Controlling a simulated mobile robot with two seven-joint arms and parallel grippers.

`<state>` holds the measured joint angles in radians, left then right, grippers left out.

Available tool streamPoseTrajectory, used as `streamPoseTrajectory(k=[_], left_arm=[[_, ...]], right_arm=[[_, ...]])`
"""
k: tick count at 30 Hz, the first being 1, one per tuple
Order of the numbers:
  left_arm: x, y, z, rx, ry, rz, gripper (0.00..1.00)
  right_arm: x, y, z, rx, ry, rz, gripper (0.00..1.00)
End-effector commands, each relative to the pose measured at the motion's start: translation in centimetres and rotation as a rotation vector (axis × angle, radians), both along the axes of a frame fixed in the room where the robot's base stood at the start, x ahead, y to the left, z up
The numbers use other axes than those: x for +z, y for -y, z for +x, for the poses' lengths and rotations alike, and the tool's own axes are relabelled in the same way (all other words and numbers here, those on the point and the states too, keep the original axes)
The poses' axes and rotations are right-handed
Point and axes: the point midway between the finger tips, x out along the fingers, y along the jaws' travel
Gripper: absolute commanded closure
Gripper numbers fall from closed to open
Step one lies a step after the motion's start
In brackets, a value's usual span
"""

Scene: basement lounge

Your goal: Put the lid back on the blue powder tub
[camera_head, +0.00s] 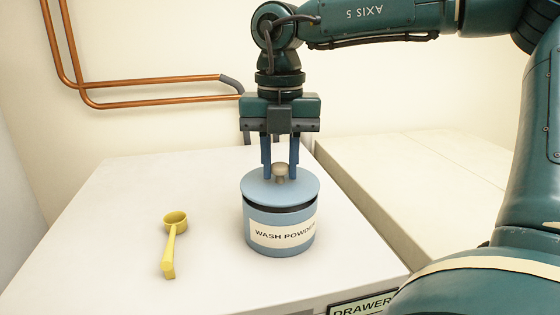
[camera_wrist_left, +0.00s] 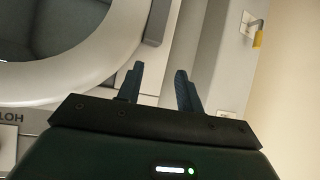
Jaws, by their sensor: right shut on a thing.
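The blue powder tub (camera_head: 282,247) stands upright on the white surface, its label reading WASH POWDER. Its flat blue lid (camera_head: 258,190) is over the tub's mouth, with a beige knob (camera_head: 280,171) on top. A dark gap shows between lid and tub, widest towards the right; I cannot tell whether the lid touches the rim. My right gripper (camera_head: 281,176) points down over the lid, shut on its knob. My left gripper (camera_wrist_left: 160,85) shows in the left wrist view, fingers apart with nothing between them; it is outside the head view.
A yellow scoop (camera_head: 172,240) lies left of the tub on the white appliance top (camera_head: 110,250). Copper pipes (camera_head: 150,90) run along the wall behind. A second pale top (camera_head: 440,180) adjoins on the right. The left wrist view shows a round white appliance door (camera_wrist_left: 100,60).

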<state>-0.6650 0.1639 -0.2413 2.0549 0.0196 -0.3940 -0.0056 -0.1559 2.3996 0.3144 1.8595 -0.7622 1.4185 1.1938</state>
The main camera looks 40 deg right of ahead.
Motion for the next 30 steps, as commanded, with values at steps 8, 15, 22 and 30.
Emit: streamPoseTrajectory(k=[8,15,22,30], left_arm=[[0.24,0.01,0.11,0.0,0.006,-0.002,0.64],[0.27,0.04,0.17,0.0,0.01,-0.003,0.64],[-0.06,0.05,0.16,0.001,0.008,-0.003,0.64],[-0.19,0.05,0.08,0.001,0.005,-0.002,0.64]], right_arm=[[0.02,0.01,0.01,0.0,0.0,0.0,0.96],[-0.11,0.0,0.0,0.0,0.0,0.0,0.96],[-0.32,-0.01,0.01,0.0,0.001,-0.001,0.96],[-0.28,0.0,0.0,0.0,0.0,0.0,0.96]])
